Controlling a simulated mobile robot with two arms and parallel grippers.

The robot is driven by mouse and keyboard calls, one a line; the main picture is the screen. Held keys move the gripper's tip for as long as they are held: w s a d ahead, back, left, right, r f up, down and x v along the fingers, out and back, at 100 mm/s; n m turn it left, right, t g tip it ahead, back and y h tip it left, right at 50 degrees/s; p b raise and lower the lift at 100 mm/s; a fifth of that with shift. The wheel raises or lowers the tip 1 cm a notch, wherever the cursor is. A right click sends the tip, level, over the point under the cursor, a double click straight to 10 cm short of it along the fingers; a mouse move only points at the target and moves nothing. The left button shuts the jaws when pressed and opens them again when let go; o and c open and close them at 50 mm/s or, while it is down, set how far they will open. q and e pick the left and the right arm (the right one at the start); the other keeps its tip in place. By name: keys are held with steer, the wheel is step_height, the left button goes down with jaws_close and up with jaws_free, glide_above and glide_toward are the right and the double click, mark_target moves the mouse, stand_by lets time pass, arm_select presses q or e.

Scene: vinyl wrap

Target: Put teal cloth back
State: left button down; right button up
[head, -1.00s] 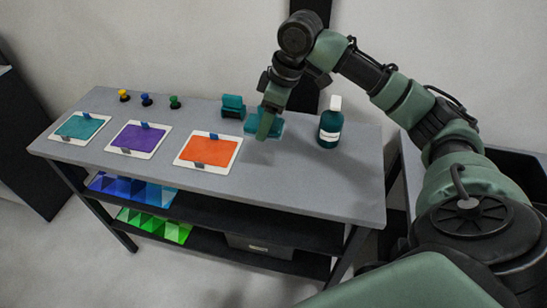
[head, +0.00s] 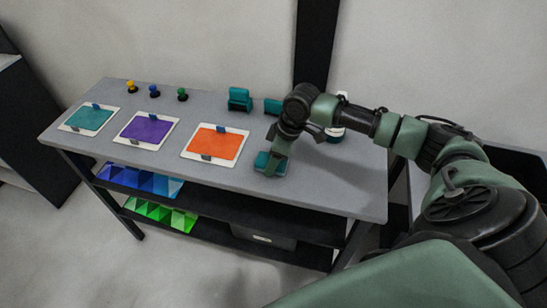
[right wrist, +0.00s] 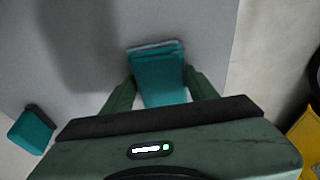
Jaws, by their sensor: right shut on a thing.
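My right gripper (head: 276,162) is over the table's front right part, right of the orange panel. It is shut on a folded teal cloth (head: 265,163). In the right wrist view the cloth (right wrist: 160,75) sits between the two fingers (right wrist: 160,92) and its far end sticks out past them. I cannot tell whether the cloth touches the tabletop. A teal block-like item (head: 239,98) stands near the back of the table, and another low teal item (head: 272,106) is right of it, partly hidden by my arm. My left gripper is out of view.
The grey table (head: 330,190) bears teal (head: 88,118), purple (head: 146,130) and orange (head: 215,142) clipped panels and several small coloured knobs (head: 154,91). A bottle (head: 336,133) is partly behind my right arm. The front right tabletop is clear.

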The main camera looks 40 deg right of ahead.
steer(key=o, duration=1.2)
steer(key=shift+f, duration=0.1)
steer(key=b+v, duration=0.1)
steer(key=v, duration=1.1)
steer(key=shift+b, duration=0.3)
